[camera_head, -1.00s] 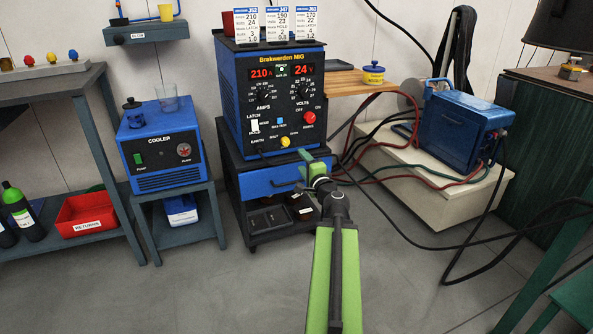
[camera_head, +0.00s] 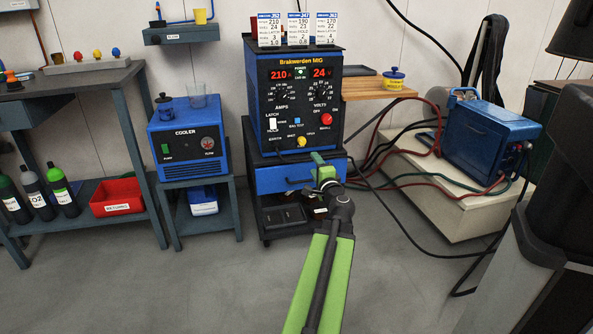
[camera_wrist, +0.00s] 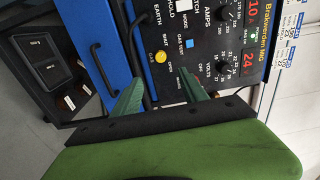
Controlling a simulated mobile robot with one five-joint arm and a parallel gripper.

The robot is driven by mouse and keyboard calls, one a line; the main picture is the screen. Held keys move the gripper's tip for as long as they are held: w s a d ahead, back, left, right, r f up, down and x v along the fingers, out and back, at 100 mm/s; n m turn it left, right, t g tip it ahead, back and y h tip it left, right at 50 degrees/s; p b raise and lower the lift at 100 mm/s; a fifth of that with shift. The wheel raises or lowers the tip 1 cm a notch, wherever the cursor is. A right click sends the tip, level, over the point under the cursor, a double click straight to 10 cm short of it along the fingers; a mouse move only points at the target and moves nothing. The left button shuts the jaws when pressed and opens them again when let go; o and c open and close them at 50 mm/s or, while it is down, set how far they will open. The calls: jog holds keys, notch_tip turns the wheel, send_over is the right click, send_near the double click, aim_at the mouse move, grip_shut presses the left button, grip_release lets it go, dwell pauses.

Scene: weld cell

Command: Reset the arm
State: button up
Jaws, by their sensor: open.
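My gripper (camera_head: 322,165) is at the end of my green arm, in front of the blue drawer front (camera_head: 275,180) under the welder. In the wrist view its two green fingers (camera_wrist: 163,80) stand apart with nothing between them. The welder, marked Brakwerden MIG (camera_head: 297,110), stands beyond the fingers, with its yellow gas knob (camera_wrist: 162,57) and blue gas test button (camera_wrist: 190,43) showing. Its displays read 210 A and 24 V. From these views I cannot tell how far the fingers are from the panel.
The blue cooler (camera_head: 190,137) stands on a stand left of the welder. A red returns bin (camera_head: 117,197) and several gas bottles sit on the left bench's lower shelf. A blue case (camera_head: 490,138) with cables is at right. A large dark object (camera_head: 560,170) fills the right edge. Floor between is clear.

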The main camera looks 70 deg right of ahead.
jog(key=shift+s+d, duration=0.15)
jog(key=shift+s, duration=0.1)
dwell(0.3)
